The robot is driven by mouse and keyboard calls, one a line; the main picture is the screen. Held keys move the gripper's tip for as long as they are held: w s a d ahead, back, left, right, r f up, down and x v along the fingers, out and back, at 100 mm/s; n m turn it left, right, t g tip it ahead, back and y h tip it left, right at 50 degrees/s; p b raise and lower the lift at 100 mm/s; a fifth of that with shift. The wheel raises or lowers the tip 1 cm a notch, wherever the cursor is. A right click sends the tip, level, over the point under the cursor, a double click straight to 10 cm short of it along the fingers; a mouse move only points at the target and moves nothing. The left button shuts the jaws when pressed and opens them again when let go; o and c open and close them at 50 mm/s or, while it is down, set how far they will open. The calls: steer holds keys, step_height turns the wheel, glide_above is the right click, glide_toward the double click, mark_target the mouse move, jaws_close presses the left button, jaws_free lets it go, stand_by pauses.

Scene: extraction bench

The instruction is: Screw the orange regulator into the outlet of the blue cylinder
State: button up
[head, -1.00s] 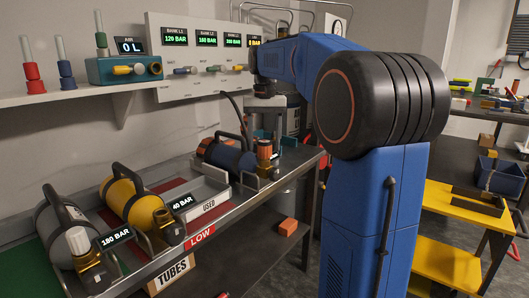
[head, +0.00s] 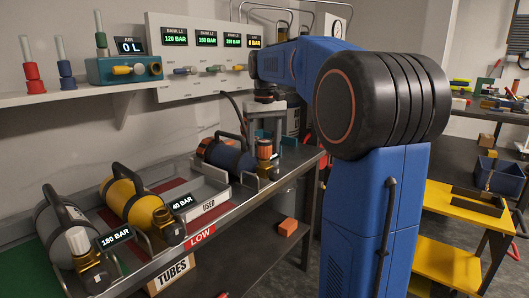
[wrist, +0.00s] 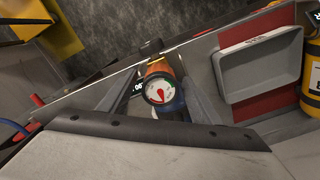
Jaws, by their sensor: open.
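The blue cylinder (head: 232,160) lies on the bench rack with a dark handle; part of it also shows in the wrist view (wrist: 177,106). The orange regulator (head: 264,149) stands upright at the cylinder's right end, over the brass outlet. In the wrist view the regulator (wrist: 158,70) shows a round white gauge with a red needle. I cannot tell how far it is threaded in. My gripper (head: 266,131) is open above and around the regulator, pointing down. In the wrist view its grey fingers stand on either side of the regulator, with visible gaps.
A yellow cylinder (head: 128,203) and a grey cylinder (head: 64,228) lie further left on the rack. A grey tray marked USED (head: 208,190) sits beside the blue cylinder. A bank panel (head: 200,85) is on the wall behind. An orange block (head: 287,227) lies on the lower shelf.

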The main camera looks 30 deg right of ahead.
steer(key=n, duration=1.1)
steer(key=c, duration=1.2)
steer(key=m, duration=1.3)
steer(key=shift+m, duration=0.3)
steer(key=m, duration=0.6)
steer(key=shift+m, duration=0.4)
steer(key=m, duration=0.6)
steer(key=shift+f+m, duration=0.1)
steer(key=shift+m, duration=0.3)
